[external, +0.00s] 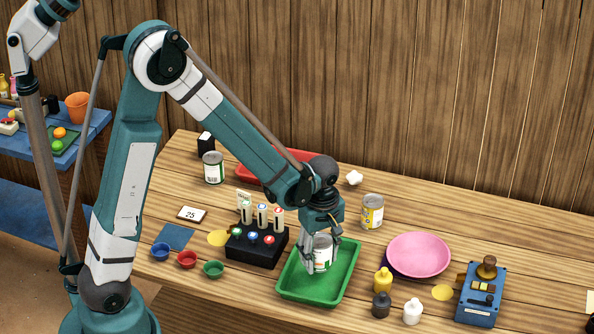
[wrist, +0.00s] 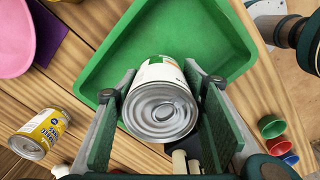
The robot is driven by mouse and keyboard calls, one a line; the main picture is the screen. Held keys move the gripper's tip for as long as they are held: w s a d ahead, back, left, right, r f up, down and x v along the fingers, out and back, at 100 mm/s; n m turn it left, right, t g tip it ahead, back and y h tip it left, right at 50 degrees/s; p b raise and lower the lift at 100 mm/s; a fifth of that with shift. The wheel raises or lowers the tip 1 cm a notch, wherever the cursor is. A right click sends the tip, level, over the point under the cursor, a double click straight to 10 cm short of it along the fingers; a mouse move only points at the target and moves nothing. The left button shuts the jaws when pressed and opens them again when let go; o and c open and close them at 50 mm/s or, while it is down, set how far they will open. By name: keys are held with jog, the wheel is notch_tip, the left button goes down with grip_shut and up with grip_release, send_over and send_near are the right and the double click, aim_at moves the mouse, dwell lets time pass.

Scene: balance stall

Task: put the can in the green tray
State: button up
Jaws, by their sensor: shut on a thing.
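The green tray (external: 340,282) lies on the wooden table in front of my arm; it also shows in the wrist view (wrist: 105,62). My gripper (external: 322,250) is shut on a can (external: 322,258) with a white and green label. In the wrist view my gripper (wrist: 160,115) has one finger on each side of the can (wrist: 160,110), whose silver lid faces the camera. The can is over or within the tray's area. I cannot tell whether its base touches the tray floor.
A yellow-labelled can (external: 372,212) stands behind the tray, and a white-green can (external: 213,167) stands farther back left. A black rack (external: 256,247) is left of the tray. A pink plate (external: 418,254), small bottles (external: 412,311) and a blue device (external: 480,295) are to the right.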

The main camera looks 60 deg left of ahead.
aim_at(320, 240)
jog(key=shift+f+b, duration=0.35)
jog(key=shift+f, duration=1.75)
jog(key=shift+f, duration=0.15)
jog(key=o, duration=1)
jog(key=shift+o, duration=0.2)
jog(key=shift+r+p, duration=0.9)
jog(key=shift+r, duration=5.3)
